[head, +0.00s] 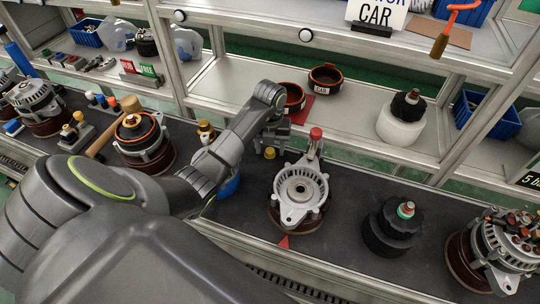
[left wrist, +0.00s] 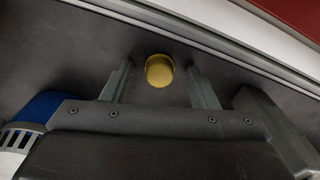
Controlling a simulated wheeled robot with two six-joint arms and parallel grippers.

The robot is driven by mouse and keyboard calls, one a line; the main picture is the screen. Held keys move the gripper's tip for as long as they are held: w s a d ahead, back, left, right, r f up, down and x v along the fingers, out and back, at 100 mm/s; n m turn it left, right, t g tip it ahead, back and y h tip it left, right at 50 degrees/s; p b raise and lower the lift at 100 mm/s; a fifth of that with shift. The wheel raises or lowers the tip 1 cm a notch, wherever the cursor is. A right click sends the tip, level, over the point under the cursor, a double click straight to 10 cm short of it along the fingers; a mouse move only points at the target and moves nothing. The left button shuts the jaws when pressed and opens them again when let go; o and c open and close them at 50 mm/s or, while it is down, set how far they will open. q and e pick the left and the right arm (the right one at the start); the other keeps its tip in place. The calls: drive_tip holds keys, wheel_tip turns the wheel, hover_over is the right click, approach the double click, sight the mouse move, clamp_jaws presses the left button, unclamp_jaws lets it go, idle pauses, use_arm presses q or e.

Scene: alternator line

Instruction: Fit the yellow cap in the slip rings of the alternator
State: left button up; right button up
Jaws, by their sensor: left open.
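The yellow cap (head: 270,153) stands on the dark bench top behind the silver alternator housing (head: 298,188). In the left wrist view the yellow cap (left wrist: 160,71) shows between the fingertips of my left gripper (left wrist: 163,72), with a gap on each side. My left gripper (head: 271,141) is open and empty, at the cap. The housing has a round central hole and sits on a brown round base. A black rotor (head: 395,222) with a green and copper-coloured tip stands to its right. I cannot tell for sure which part is the slip rings. My right gripper is not in view.
A red-topped post (head: 315,135) stands just right of the cap. A blue object (head: 229,186) is partly hidden by my arm. Another alternator (head: 143,138) stands left, one (head: 500,245) at far right. A shelf (head: 350,125) with black rings runs behind.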

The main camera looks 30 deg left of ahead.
use_arm(q)
drive_tip(key=c, duration=1)
drive_tip(key=shift+c, duration=0.2)
drive_tip(key=shift+r, duration=0.15)
